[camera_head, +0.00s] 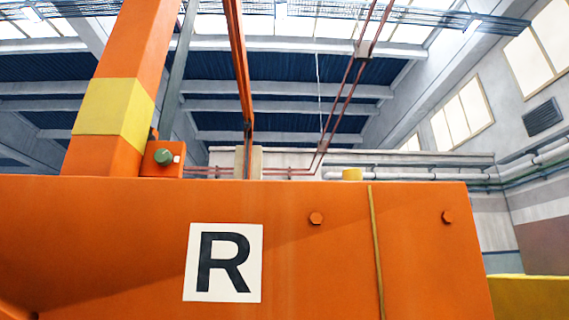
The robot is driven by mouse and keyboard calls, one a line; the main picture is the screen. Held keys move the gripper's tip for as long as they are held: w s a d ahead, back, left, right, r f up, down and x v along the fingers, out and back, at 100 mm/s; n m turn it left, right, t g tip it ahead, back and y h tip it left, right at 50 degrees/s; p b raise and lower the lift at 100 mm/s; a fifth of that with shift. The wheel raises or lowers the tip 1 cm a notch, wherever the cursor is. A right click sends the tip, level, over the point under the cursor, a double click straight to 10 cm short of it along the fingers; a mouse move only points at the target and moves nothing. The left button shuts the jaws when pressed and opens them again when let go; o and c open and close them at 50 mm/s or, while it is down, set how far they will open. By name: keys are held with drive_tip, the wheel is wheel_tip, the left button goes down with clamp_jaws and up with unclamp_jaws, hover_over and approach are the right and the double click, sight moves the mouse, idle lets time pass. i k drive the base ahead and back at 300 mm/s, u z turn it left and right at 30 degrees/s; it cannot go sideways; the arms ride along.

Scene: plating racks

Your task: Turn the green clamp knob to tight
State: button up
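A small round dull-green part (163,157), which looks like a knob, sits on the face of a small orange box (160,171). The box stands on the top edge of a large orange panel (310,245), just right of a thick slanting orange post (118,80). A small white mark is right of the green part. It is too small to tell whether it is loose or tight, and I cannot be sure it is the clamp knob. My gripper is not in view.
The panel fills the lower view and bears a white plate (250,294) with a black R. A yellow surface (530,295) shows at lower right. A thin orange upright (240,70) and reddish rods (340,105) rise behind. A grey wall vent (543,117) is at right.

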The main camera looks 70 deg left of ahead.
sight(162, 158)
drive_tip(key=z, duration=0.55)
drive_tip(key=k, duration=1)
drive_tip(key=u, duration=0.45)
